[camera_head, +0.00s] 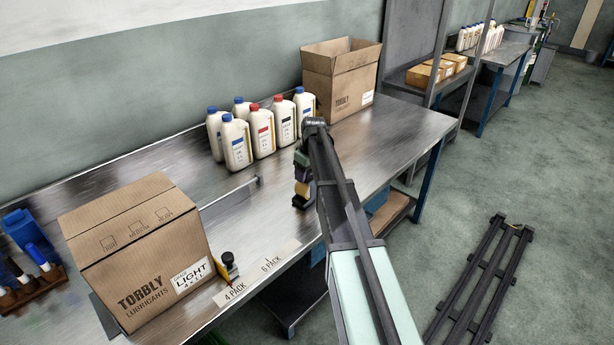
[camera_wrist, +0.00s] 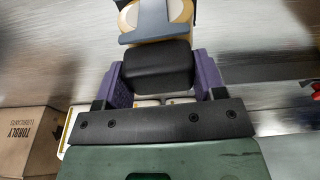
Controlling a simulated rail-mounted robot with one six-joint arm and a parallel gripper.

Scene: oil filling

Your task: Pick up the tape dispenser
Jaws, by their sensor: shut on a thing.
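The tape dispenser (camera_wrist: 158,68) has a black handle and a tan tape roll, with a grey plate across it in the wrist view. My gripper (camera_wrist: 158,82) has its purple fingers on both sides of the black handle and is shut on it. In the head view the dispenser (camera_head: 302,189) shows as a small tan and dark shape under my gripper (camera_head: 302,160), over the front part of the steel table. My arm hides part of it. I cannot tell whether it touches the table.
A closed Torbly carton (camera_head: 125,255) stands at the left of the table (camera_head: 330,150). Several white bottles (camera_head: 237,145) and an open carton (camera_head: 335,85) stand at the back. A low rail (camera_head: 230,190) lies between. A dark rack (camera_head: 482,280) is on the floor at right.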

